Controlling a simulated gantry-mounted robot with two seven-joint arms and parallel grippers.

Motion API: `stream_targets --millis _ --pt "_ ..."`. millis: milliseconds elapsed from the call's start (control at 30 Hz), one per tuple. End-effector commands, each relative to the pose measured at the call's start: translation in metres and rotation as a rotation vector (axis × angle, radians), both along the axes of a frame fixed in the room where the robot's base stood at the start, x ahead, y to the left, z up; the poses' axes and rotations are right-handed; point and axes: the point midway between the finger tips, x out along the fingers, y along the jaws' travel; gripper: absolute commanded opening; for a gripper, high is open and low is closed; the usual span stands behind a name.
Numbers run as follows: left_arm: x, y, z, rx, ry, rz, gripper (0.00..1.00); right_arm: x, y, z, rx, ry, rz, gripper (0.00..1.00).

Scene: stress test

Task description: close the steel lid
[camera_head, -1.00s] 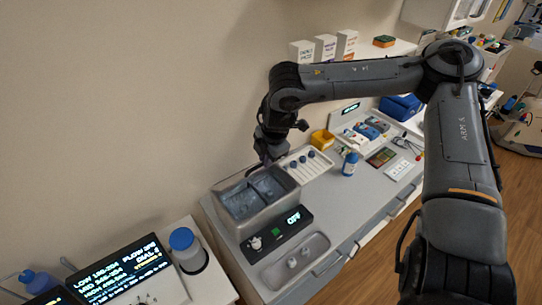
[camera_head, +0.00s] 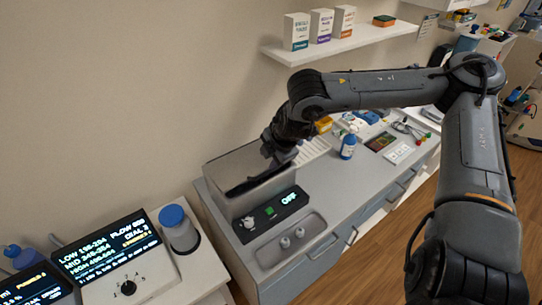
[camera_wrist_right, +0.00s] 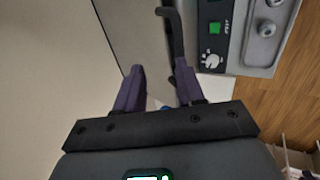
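The steel lid (camera_head: 232,166) is a plain grey panel over the steel box (camera_head: 250,200) on the counter at centre left. A dark bar-like handle runs along its front side. I cannot tell whether the lid sits fully flat on the rim. My right gripper (camera_head: 272,153) is at the right part of the lid, close above it. In the right wrist view my right gripper (camera_wrist_right: 158,85) has its two purple-grey fingers apart. The dark bent handle (camera_wrist_right: 175,35) reaches down beside the right finger; contact is unclear. My left gripper is not in view.
A control panel with a green button and an OFF display (camera_head: 270,212) lies in front of the box. A tray with small knobs (camera_head: 292,240) is nearer. A blue bottle (camera_head: 348,146) stands right. A white shelf (camera_head: 340,44) with boxes hangs above.

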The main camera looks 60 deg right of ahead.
Motion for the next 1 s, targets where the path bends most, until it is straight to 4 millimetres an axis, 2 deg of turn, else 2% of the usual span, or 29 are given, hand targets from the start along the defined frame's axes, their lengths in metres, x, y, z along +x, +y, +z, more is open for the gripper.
stream_targets --millis 267,733,1000 --pt "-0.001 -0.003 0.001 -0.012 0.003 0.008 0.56 -0.006 0.004 0.017 0.0 -0.002 0.002 0.38" --pt "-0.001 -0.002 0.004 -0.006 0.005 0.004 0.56 -0.036 0.017 0.081 -0.001 -0.003 0.001 0.38" --pt "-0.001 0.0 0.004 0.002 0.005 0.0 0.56 -0.044 0.021 0.096 0.001 -0.001 0.0 0.38"
